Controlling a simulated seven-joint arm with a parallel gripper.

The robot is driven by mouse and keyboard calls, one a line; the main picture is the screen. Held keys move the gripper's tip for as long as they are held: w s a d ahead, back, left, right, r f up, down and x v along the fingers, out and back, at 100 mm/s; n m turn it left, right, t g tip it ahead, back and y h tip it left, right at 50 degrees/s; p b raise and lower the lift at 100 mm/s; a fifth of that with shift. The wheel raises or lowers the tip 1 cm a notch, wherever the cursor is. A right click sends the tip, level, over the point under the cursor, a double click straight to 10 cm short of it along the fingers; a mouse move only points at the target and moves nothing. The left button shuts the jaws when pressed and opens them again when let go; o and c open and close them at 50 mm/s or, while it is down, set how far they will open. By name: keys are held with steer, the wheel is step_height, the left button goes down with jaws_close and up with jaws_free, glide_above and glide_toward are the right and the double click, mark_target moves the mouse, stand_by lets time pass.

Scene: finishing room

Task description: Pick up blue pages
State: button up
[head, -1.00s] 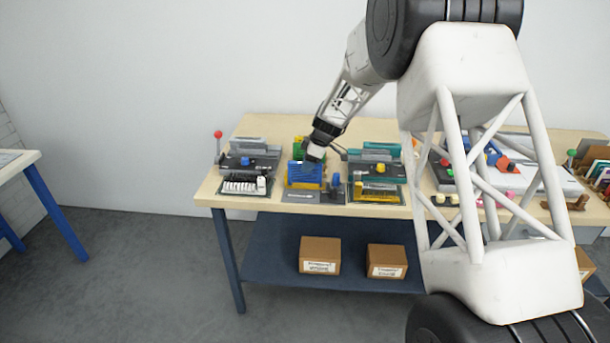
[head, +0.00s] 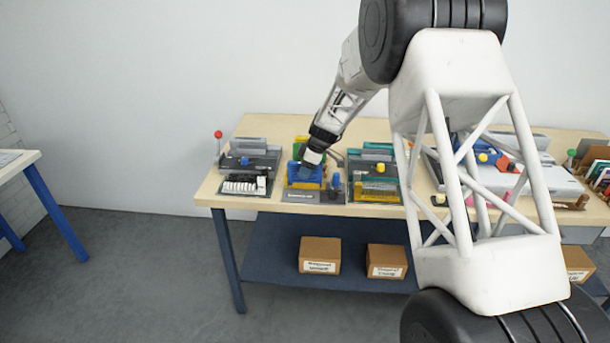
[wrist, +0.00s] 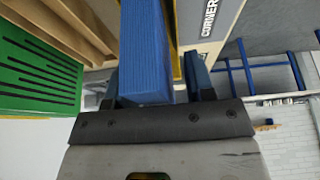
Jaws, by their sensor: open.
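The blue pages (wrist: 147,55) appear in the wrist view as an upright block with fine lines along its face. It stands between the two fingers of my gripper (wrist: 153,88), which are open on either side of it. I cannot tell whether either finger touches it. In the head view my gripper (head: 312,165) is low over the blue pages (head: 302,182) at the holder on the table and hides part of them.
Punching machines stand left (head: 250,160) and right (head: 377,165) of the holder on the wooden table (head: 225,190). A green slotted block (wrist: 35,75) and wooden dividers (wrist: 65,25) show in the wrist view. Cardboard boxes (head: 320,255) sit on the lower shelf.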

steer(key=shift+f, duration=0.1)
steer(key=shift+c, duration=0.3)
jaws_close()
steer(key=shift+r, duration=1.8)
steer(key=shift+s+d+r, duration=0.1)
steer(key=shift+s+r, duration=0.05)
steer(key=shift+s, duration=0.15)
steer(key=s+d+r, duration=0.1)
steer(key=s+d, duration=0.3)
steer(key=s, duration=1)
steer(key=shift+s+d+r, duration=0.2)
steer(key=shift+s, duration=0.15)
steer(key=shift+w, duration=0.1)
